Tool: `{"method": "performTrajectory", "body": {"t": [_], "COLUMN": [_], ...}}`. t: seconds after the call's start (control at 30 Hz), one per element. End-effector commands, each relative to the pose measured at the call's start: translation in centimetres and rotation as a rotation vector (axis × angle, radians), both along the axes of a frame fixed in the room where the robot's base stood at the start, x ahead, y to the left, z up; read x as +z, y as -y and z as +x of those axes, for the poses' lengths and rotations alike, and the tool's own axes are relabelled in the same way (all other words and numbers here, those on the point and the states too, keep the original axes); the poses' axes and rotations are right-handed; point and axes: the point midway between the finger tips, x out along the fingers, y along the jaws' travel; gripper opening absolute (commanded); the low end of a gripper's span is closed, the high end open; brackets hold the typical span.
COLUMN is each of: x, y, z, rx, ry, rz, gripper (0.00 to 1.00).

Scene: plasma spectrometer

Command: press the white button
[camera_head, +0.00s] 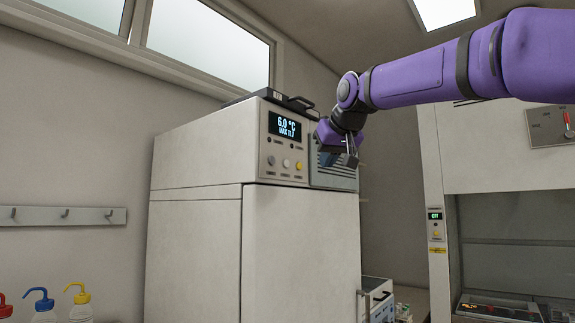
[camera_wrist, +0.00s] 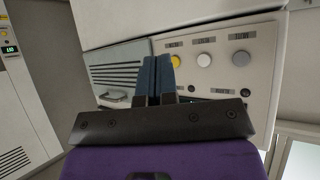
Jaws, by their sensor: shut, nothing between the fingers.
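The white button (camera_head: 285,163) is the middle one of a row of three on the front panel of the tall white cabinet. It also shows in the wrist view (camera_wrist: 204,60), between the yellow button (camera_wrist: 176,61) and the grey button (camera_wrist: 241,57). My gripper (camera_head: 351,161) is shut and empty, to the right of the panel in the head view. In the wrist view its fingertips (camera_wrist: 161,60) appear just left of the yellow button, in front of the panel's vent side. I see no contact with any button.
A display (camera_head: 287,127) reading 6.0 °C sits above the buttons. A louvred vent (camera_head: 333,172) lies right of them in the head view. A fume hood (camera_head: 510,180) stands at the right.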

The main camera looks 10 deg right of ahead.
Motion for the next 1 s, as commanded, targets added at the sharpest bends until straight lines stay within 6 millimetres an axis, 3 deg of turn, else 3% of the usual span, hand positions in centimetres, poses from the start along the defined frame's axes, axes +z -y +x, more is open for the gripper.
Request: {"method": "performTrajectory", "body": {"t": [0.7,1.0], "x": [0.0,0.0], "y": [-4.3,-5.1], "z": [5.9,7.1], "rx": [0.000,0.000], "ry": [-0.001,-0.001], "rz": [-0.001,0.000], "gripper": [0.00,0.00]}}
